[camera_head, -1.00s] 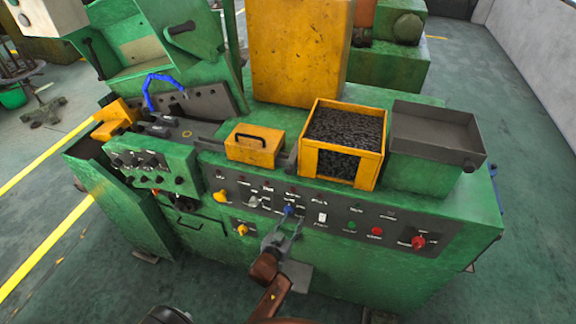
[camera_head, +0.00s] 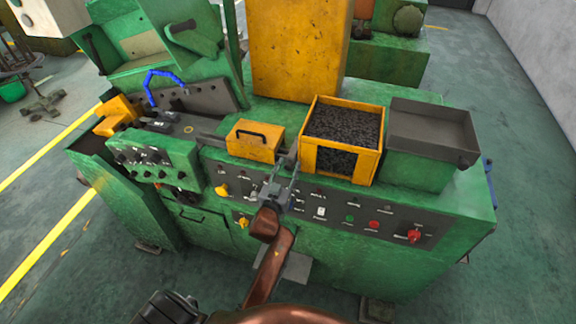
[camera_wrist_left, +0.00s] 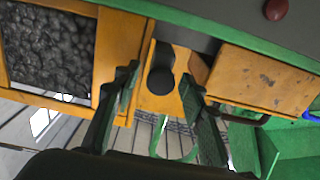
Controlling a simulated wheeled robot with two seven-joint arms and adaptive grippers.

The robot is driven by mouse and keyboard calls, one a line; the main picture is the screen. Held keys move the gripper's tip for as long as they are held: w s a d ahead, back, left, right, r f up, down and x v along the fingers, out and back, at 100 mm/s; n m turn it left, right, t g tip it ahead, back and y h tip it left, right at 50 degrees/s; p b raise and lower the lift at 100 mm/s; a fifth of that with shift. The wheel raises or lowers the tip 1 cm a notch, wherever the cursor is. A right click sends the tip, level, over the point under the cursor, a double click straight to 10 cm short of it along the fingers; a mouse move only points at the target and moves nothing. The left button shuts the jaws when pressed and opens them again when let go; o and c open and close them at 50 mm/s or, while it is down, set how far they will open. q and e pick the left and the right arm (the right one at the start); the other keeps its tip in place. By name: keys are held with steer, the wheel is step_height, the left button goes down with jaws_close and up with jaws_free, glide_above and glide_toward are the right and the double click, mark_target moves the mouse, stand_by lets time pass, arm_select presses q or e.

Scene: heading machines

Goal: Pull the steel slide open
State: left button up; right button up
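The steel slide seems to be the grey metal strip (camera_head: 291,158) between the yellow lidded box and the yellow bin; I see little of it in the head view. In the left wrist view a dark round-ended knob (camera_wrist_left: 161,77) sits in the gap between box and bin. Whether it belongs to the slide I cannot tell. My left gripper (camera_head: 284,172) is open at the machine's front upper edge. In the left wrist view its fingers (camera_wrist_left: 160,80) stand either side of the knob, with gaps visible.
A yellow bin of dark pieces (camera_head: 365,170) stands right of the gripper, a yellow box with a black handle (camera_head: 240,150) left of it. A grey tray (camera_head: 432,125) is farther right. Knobs and buttons line the control panel (camera_head: 335,212) below. Floor is clear at right.

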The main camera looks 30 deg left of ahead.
arm_select(q)
steer(key=shift+w, duration=0.2)
steer(key=shift+c, duration=0.2)
jaws_close()
stand_by(0.4)
